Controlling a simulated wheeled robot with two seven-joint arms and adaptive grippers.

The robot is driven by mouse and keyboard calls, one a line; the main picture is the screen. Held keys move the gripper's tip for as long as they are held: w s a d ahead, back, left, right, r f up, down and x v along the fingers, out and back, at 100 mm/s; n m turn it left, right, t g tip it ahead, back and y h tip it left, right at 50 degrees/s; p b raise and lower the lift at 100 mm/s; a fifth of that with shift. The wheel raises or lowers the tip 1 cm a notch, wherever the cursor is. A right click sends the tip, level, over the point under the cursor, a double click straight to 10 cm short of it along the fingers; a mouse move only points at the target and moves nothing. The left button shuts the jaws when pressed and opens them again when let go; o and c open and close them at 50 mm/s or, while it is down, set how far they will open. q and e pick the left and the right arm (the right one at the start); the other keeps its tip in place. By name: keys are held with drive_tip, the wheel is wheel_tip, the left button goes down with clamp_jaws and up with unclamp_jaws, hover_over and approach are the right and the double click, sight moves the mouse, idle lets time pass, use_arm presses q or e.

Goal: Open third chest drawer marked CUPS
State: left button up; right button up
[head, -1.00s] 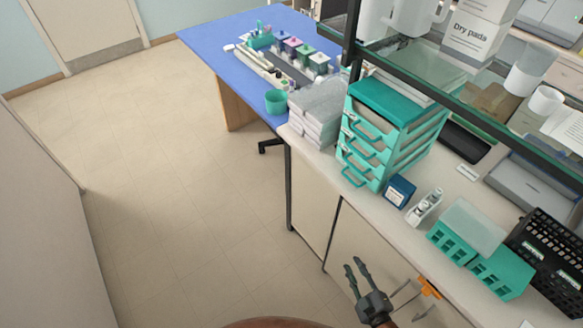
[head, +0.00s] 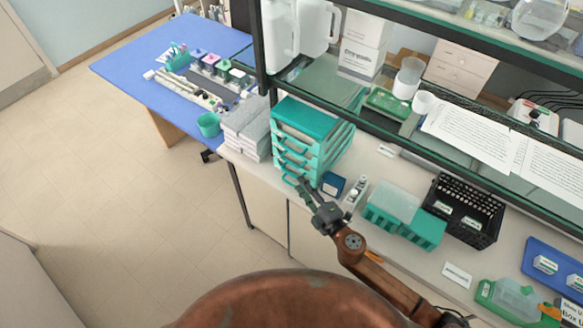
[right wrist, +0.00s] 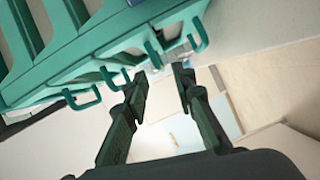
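The teal drawer chest (head: 308,118) stands on the bench with its handles on the front left side. Its drawers look shut, and no drawer marking can be read. In the right wrist view the chest (right wrist: 100,40) tilts across the upper left with several looped handles; one handle (right wrist: 153,55) shows just beyond the fingertips. My right gripper (head: 303,188) is at the lower front of the chest, and it also shows in the right wrist view (right wrist: 161,72). Its fingers are apart with nothing between them. I cannot tell whether it touches a handle. My left gripper is out of view.
A dark blue box (head: 332,184) and a small white holder (head: 355,193) stand right of the chest. White stacked packs (head: 246,130) stand left of it. A glass shelf (head: 400,125) with a dark frame runs above the bench. Floor in front is clear.

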sight(291, 174)
drive_tip(key=x, duration=0.7)
drive_tip(key=shift+a, duration=0.25)
drive_tip(key=shift+d, duration=0.1)
drive_tip(key=shift+s, duration=0.1)
clamp_jaws()
